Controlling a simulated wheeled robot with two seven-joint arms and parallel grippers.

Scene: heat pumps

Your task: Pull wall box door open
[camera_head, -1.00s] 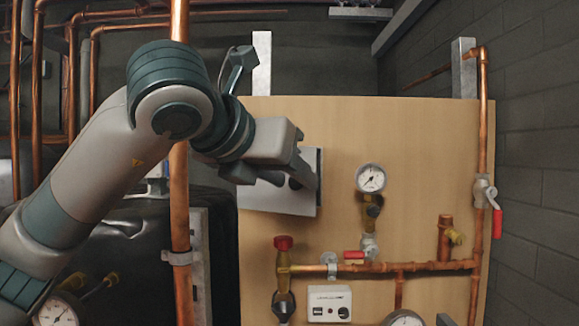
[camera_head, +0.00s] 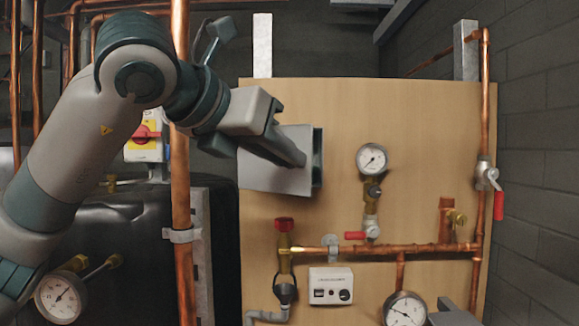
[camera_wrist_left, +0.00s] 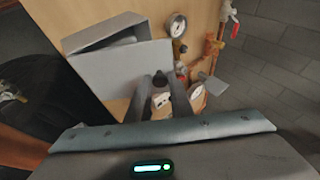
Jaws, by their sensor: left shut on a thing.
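The grey wall box (camera_head: 317,165) is mounted on the upper left of the wooden board. Its flat grey door (camera_head: 262,172) stands ajar, with a dark gap along the right side; in the left wrist view the door (camera_wrist_left: 122,80) is angled away from the box body (camera_wrist_left: 100,33). My left gripper (camera_head: 300,162) reaches in from the left across the door, fingers at its right part. Its jaws are shut on the door at its free edge; the exact grip spot is partly hidden. The fingers (camera_wrist_left: 162,88) also show in the left wrist view. My right gripper is not in view.
A vertical copper pipe (camera_head: 180,205) stands close beside my left arm. A gauge (camera_head: 372,159), a red-topped valve (camera_head: 284,224) and a white controller (camera_head: 331,286) are right of and below the box. A black tank (camera_head: 130,240) is at left.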

